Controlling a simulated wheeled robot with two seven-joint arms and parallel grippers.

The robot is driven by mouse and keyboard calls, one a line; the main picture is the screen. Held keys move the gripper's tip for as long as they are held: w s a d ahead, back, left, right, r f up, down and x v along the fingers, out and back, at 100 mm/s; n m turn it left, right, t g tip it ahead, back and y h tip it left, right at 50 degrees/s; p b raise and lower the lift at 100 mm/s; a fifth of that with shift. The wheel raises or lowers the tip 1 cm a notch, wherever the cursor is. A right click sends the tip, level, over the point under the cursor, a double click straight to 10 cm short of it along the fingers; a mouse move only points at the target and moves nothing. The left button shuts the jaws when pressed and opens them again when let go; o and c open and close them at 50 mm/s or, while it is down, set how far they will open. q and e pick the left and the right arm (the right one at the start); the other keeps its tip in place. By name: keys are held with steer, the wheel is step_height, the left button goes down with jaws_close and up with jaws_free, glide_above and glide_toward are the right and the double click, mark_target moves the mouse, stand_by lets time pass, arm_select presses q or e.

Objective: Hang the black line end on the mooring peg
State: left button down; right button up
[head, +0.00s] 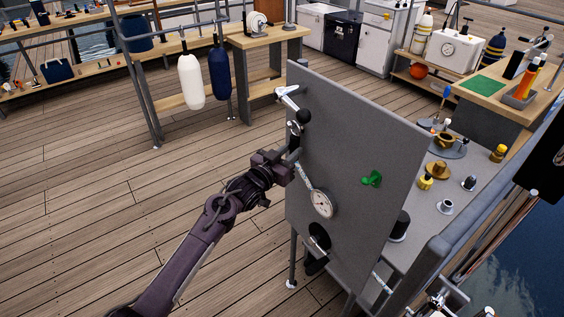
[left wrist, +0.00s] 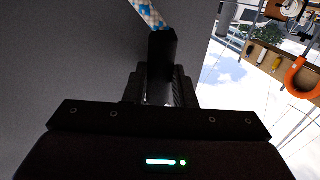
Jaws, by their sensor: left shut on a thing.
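My left gripper (head: 288,163) is at the left edge of the upright grey panel (head: 345,150). In the left wrist view it is shut on the black line end (left wrist: 162,55), which stands up between the fingers (left wrist: 160,88). A blue, white and tan rope (left wrist: 149,14) leaves its far tip. In the head view a pale length of rope (head: 304,177) hangs on the panel just right of the gripper. A small metal fitting (head: 295,128) is just above the gripper. I cannot tell whether it is the mooring peg.
A lever with a black ball (head: 303,116) sticks out above the gripper. Deck at left is clear.

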arm_select(q)
steer(key=c, duration=1.1)
jaws_free()
steer(key=shift+f, duration=0.1)
